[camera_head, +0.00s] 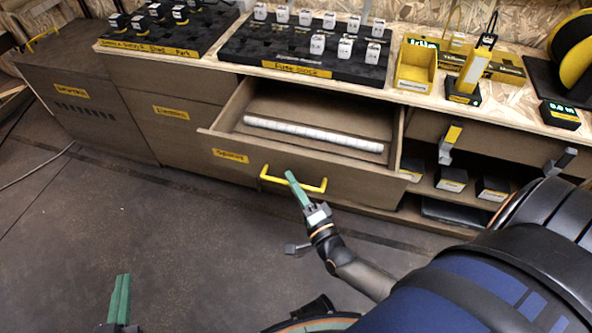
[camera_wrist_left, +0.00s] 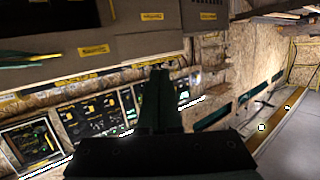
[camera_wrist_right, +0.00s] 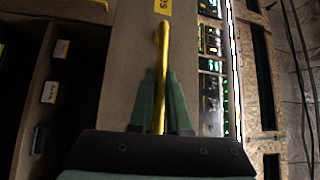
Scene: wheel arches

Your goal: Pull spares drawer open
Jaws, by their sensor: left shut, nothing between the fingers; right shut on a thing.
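The spares drawer (camera_head: 222,157) stands pulled out of the brown cabinet, with a long white roll-like object (camera_head: 310,134) lying inside it. Its yellow bar handle (camera_head: 277,180) is on the front panel, right of a yellow label. My right gripper (camera_head: 292,178) is shut on the handle; in the right wrist view its green fingers (camera_wrist_right: 160,100) sit on both sides of the yellow handle bar (camera_wrist_right: 162,60). My left gripper (camera_head: 120,298) is shut and empty over the dark floor at lower left, apart from the cabinet. It also shows in the left wrist view (camera_wrist_left: 158,85).
The worktop carries black trays of labelled blocks (camera_head: 305,62), a yellow bin (camera_head: 416,66) and a yellow-black device (camera_head: 470,78). Open shelves with small boxes (camera_head: 452,180) lie right of the drawer. The floor (camera_head: 100,220) at left is clear.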

